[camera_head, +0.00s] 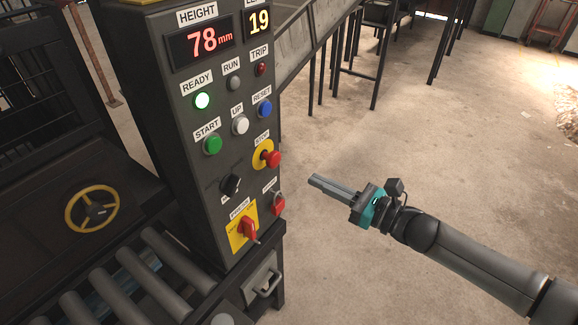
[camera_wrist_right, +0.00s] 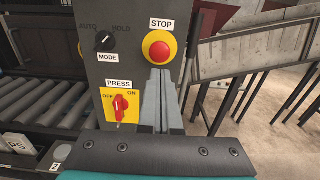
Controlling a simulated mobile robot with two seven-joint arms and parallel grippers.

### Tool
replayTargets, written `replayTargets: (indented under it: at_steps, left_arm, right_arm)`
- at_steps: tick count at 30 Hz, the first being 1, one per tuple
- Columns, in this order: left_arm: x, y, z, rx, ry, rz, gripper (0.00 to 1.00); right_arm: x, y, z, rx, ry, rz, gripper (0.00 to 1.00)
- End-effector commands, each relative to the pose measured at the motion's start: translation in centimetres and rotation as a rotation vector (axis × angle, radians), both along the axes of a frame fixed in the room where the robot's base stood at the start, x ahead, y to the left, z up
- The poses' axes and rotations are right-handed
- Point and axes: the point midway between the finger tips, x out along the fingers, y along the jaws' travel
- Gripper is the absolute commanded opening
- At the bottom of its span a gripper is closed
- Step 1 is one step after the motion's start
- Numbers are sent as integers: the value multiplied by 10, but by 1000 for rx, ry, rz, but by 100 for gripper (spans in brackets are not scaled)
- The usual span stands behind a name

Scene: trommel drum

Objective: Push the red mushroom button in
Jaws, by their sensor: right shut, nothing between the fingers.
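The red mushroom button (camera_head: 273,159) sits on a yellow disc below a STOP label on the dark control panel (camera_head: 190,120). It also shows in the right wrist view (camera_wrist_right: 159,51), straight above the fingertips in the picture. My right gripper (camera_head: 313,181) is shut and empty, to the right of the panel and slightly lower than the button in the head view. A gap shows between its fingertips and the button there. In the right wrist view its closed fingers (camera_wrist_right: 160,75) end just below the button. My left gripper is not in view.
Near the button are a blue RESET button (camera_head: 265,108), a black mode knob (camera_head: 232,184), a smaller red control (camera_head: 278,204) and a red press switch (camera_head: 247,228) on yellow. Rollers (camera_head: 150,270) lie left of the panel. Open floor lies to the right.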

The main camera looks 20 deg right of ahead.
Motion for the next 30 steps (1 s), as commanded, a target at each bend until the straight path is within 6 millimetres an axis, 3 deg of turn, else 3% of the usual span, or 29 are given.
replayTargets:
  at_steps: [18, 30]
  left_arm:
    - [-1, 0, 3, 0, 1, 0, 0]
    - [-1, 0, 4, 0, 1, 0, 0]
  right_arm:
    - [59, 46, 1, 0, 0, 1, 0]
    - [66, 52, 0, -1, 2, 1, 0]
